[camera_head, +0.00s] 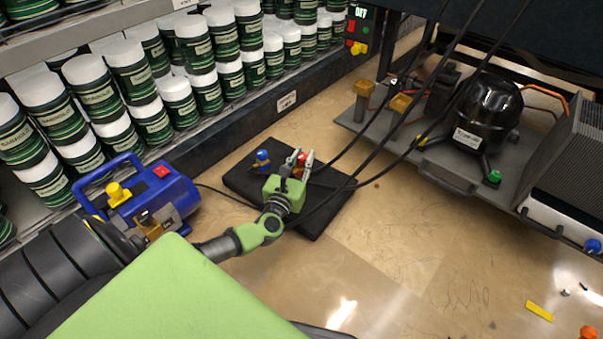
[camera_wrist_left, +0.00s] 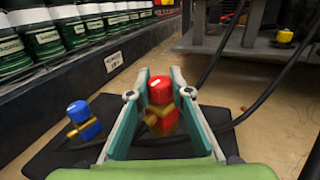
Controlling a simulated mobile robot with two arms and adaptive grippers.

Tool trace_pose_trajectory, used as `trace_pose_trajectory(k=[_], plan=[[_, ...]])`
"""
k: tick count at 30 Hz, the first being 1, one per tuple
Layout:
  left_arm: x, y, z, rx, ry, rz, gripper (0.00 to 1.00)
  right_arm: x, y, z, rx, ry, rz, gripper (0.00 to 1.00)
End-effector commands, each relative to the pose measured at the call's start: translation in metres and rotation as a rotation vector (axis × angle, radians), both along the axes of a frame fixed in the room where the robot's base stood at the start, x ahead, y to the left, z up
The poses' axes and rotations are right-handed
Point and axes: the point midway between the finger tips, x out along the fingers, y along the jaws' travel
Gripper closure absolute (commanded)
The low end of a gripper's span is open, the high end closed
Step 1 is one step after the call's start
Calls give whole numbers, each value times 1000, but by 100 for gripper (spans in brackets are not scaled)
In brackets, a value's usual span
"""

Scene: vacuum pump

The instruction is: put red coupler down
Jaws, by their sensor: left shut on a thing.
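The red coupler (camera_wrist_left: 160,92), a red cap on a brass body, sits between the fingers of my left gripper (camera_wrist_left: 160,100) in the left wrist view. In the head view my left gripper (camera_head: 291,172) is over the black mat (camera_head: 325,216), with the red coupler (camera_head: 301,160) at its fingertips. The gripper is shut on the coupler. I cannot tell whether the coupler touches the mat. A blue coupler (camera_head: 262,158) stands on the mat to the left; it also shows in the left wrist view (camera_wrist_left: 82,118). My right gripper is not in view.
Shelves of green-and-white cans (camera_head: 140,70) stand behind the mat. A blue pump (camera_head: 150,200) is at the left. Black hoses (camera_head: 370,172) cross the mat. The black compressor (camera_head: 489,110) sits on a rack at the right.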

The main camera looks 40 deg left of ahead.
Motion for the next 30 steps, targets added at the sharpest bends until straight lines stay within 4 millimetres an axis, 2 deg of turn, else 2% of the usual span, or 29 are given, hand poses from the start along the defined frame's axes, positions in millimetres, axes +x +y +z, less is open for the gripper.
trace_pose_trajectory(k=[8,15,29,30], plan=[[7,7,-13,2,-3,0,100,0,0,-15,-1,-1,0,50],[9,10,-43,2,-3,0,100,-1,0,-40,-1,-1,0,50],[8,9,-49,1,-3,0,100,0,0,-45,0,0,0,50],[8,9,-48,0,-1,-1,70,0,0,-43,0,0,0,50]])
